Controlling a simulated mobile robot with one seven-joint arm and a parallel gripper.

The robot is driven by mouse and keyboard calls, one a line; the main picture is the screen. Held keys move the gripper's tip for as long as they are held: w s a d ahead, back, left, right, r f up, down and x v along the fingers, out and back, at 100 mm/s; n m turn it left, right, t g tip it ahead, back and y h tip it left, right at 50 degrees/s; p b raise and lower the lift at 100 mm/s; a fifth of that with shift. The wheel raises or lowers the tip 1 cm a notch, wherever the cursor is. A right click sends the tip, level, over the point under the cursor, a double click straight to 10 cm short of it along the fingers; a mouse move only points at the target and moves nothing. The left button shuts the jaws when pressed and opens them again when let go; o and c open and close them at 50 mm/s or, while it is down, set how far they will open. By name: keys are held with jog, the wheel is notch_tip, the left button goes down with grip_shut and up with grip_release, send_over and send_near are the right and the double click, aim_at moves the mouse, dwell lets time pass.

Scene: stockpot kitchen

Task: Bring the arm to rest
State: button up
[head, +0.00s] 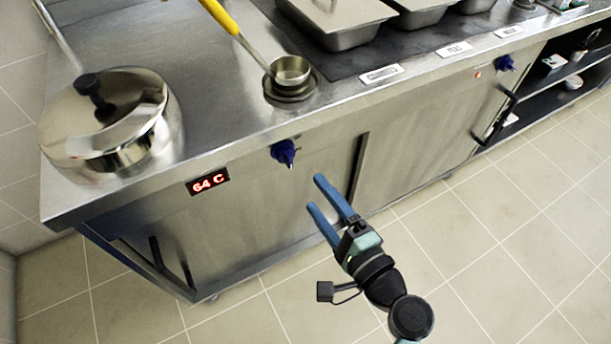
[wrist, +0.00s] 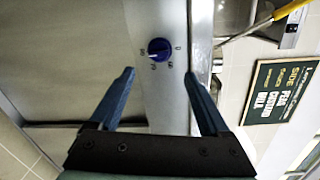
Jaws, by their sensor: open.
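My gripper (head: 315,199) is open and empty, with its blue fingers apart, in front of the steel counter's front panel in the head view. In the wrist view my gripper (wrist: 160,88) has its fingers spread wide. A blue knob (head: 284,152) on the counter front is a little above and left of the fingertips in the head view. The same knob (wrist: 158,49) shows beyond the fingers in the wrist view, with nothing between the fingers.
A lidded steel pot (head: 140,118) stands at the counter's left end, above a red 64 C display (head: 208,181). A yellow-handled ladle (head: 290,70) rests on a small round stand. Steel pans (head: 340,22) sit behind. The tiled floor (head: 500,270) in front is clear.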

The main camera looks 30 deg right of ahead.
jog(key=shift+s+d+r, duration=0.1)
jog(key=shift+s, duration=1.05)
jog(key=w+a+r+n+t, duration=0.1)
jog(key=w+a+r+n, duration=0.25)
jog(key=r, duration=0.55)
jog(key=w+a+r+n+t+y, duration=0.1)
jog(key=w+a+r+n, duration=0.3)
jog(key=r, duration=0.5)
jog(key=w+a+r+n+t, duration=0.1)
jog(key=w+a+r+n, duration=0.2)
jog(key=w+r+n, duration=0.45)
jog(key=s+a+r+n+t+h, duration=0.1)
jog(key=s+a+r+n+t, duration=0.3)
jog(key=r, duration=0.6)
jog(key=s+a+r+m+t, duration=0.1)
jog(key=s+r, duration=0.5)
jog(key=r, duration=0.3)
jog(key=s+a+r+n+t+h, duration=0.1)
jog(key=s+a+r+n+t, duration=0.3)
jog(key=r, duration=0.6)
notch_tip(320, 180, up, 22)
jog(key=d+m+g+p, duration=0.1)
jog(key=d+m+p, duration=0.1)
jog(key=p, duration=2.1)
jog(key=shift+f+g, duration=0.25)
jog(key=shift+g, duration=0.15)
